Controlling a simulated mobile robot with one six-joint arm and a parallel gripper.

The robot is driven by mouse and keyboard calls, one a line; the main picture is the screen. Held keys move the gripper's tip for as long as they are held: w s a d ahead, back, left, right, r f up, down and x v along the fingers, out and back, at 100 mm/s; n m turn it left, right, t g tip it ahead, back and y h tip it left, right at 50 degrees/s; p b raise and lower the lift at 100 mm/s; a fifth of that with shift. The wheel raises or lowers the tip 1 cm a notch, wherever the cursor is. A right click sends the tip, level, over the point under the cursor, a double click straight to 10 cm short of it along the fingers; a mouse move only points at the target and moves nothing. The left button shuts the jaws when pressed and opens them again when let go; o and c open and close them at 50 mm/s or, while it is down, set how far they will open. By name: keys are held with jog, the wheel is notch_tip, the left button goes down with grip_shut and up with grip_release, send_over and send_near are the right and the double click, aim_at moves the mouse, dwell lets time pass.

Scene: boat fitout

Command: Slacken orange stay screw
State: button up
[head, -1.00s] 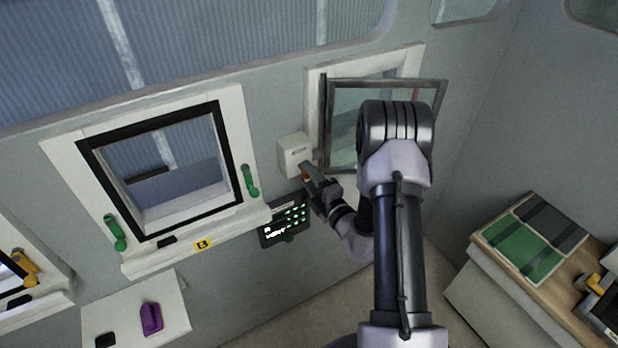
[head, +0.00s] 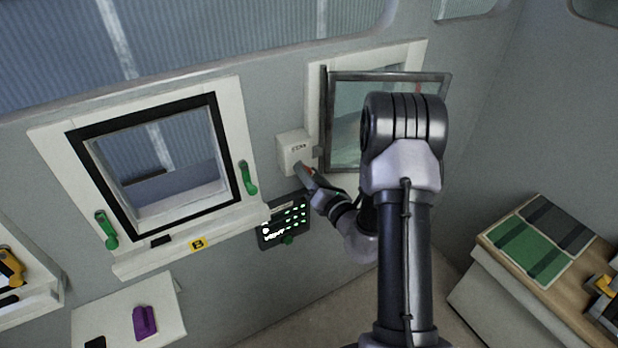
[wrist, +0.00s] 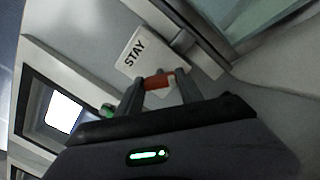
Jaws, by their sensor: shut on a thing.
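The orange stay screw (wrist: 158,82) sits just below a white plate marked STAY (wrist: 134,52) in the wrist view. My gripper (wrist: 154,88) has one finger on each side of the screw and is shut on it. In the head view, my gripper (head: 303,172) is at the lower edge of the pale stay box (head: 293,150), beside the open window.
The open window's dark-framed sash (head: 388,76) stands out from the wall just right of my gripper. A dark panel with green lights (head: 284,222) is below. A black-framed window (head: 160,165) with green handles is left. A counter with green pads (head: 528,246) is right.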

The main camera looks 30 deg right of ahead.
jog(key=n+b, duration=0.3)
jog(key=n, duration=0.2)
jog(key=shift+f+n, duration=0.1)
jog(key=shift+n, duration=0.2)
dwell(0.5)
jog(key=o, duration=1.4)
jog(key=s+p, duration=0.2)
jog(key=s, duration=0.3)
jog(key=s+p, duration=0.2)
jog(key=s, duration=0.4)
jog(key=s+p, duration=0.3)
jog(key=s, duration=0.3)
jog(key=shift+s+d, duration=0.2)
jog(key=shift+d, duration=0.1)
